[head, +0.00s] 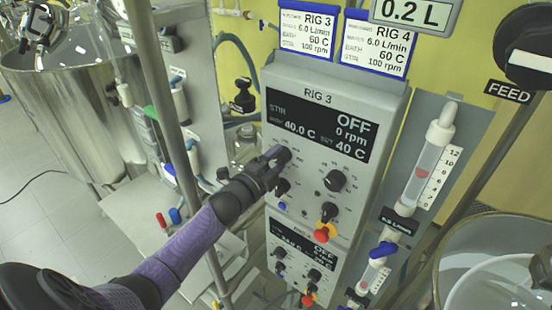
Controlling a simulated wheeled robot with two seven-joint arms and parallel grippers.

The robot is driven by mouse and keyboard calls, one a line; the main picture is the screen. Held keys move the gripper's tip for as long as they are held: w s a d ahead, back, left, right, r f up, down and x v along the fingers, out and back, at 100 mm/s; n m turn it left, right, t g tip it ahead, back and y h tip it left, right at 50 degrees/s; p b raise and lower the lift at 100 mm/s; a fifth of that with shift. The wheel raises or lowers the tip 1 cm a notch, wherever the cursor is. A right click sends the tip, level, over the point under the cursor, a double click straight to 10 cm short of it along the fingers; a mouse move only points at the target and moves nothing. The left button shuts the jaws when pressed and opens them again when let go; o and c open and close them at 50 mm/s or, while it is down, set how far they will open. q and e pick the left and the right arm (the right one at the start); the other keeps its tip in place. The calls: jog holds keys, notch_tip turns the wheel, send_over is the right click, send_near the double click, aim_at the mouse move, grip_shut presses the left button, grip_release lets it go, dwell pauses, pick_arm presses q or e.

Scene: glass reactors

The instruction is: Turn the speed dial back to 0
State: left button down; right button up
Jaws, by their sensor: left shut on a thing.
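The RIG 3 control box (375,110) stands upright in the middle of the head view. Its black display (318,125) reads STIR OFF, 0 rpm, 40.0 C and SET 40 C. My left gripper (277,162) reaches in from the lower left and is shut on the upper left dial (284,154) of this panel. The fingers hide most of that dial, so its pointer and marks cannot be read. A second black dial (335,180) sits to the right of it, clear of the gripper. Labels under the dials are too small to read. My right gripper is not in view.
Below the dials are small knobs and a red-and-yellow switch (326,231). A second control box (300,251) sits underneath. A flowmeter tube (429,165) stands at right. A vertical metal pole (165,95) and a steel vessel (65,115) are at left.

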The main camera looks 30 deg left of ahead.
pick_arm(q)
jog(key=c, duration=1.3)
grip_release()
jog(key=shift+n, duration=0.4)
jog(key=shift+c, duration=0.2)
grip_shut()
jog(key=o, duration=1.3)
grip_release()
jog(key=shift+c, duration=0.2)
